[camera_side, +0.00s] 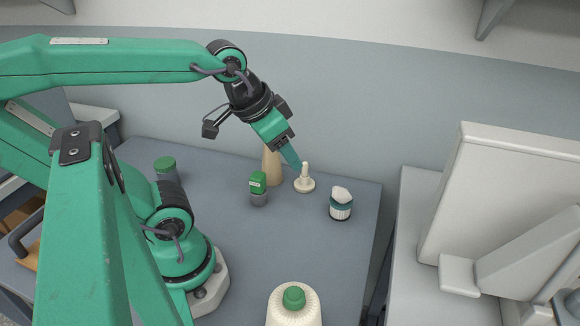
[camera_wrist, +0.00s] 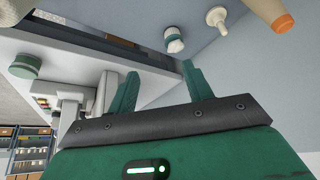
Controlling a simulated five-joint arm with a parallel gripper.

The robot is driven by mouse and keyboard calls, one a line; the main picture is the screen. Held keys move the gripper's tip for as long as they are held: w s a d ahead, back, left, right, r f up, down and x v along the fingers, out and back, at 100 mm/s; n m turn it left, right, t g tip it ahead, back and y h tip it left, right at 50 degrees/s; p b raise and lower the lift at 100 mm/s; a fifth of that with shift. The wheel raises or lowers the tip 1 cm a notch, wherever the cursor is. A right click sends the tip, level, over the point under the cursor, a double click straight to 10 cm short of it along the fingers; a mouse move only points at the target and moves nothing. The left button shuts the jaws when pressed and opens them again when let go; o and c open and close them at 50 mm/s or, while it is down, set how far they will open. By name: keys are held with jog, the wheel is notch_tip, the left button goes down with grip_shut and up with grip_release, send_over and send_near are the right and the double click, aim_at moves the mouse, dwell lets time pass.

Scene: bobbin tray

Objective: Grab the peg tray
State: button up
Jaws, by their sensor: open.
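The peg tray (camera_side: 304,184) is a small cream round dish with an upright peg in its middle. It stands on the grey-blue table, right of centre in the side view. In the wrist view the peg tray (camera_wrist: 216,21) is near the top, right of and beyond the fingertips, not between them. My gripper (camera_side: 294,160) is tilted downward, its green fingertips close to the peg's top in the side view; I cannot tell the exact gap. In the wrist view my gripper (camera_wrist: 161,70) has its two green fingers apart with nothing between them.
A tan cone (camera_side: 272,170) stands just left of the tray, with a small green-topped bottle (camera_side: 258,188) beside it. A white-and-teal item (camera_side: 341,204) stands to the right. A cream cone with a green top (camera_side: 294,303) is in front. The table's middle is clear.

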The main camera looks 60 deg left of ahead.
jog(key=w+a+f+g, duration=0.2)
jog(key=w+a, duration=0.2)
jog(key=w, duration=0.2)
jog(key=g, duration=0.3)
send_over(305, 176)
notch_tip(305, 176, down, 12)
jog(key=shift+f, duration=0.25)
jog(key=shift+w+a+f, duration=0.1)
jog(key=shift+a+f, duration=0.3)
jog(key=shift+f, duration=0.1)
jog(key=shift+f, duration=0.15)
jog(key=shift+f, duration=3.75)
jog(key=shift+c, duration=0.4)
jog(key=c, duration=1)
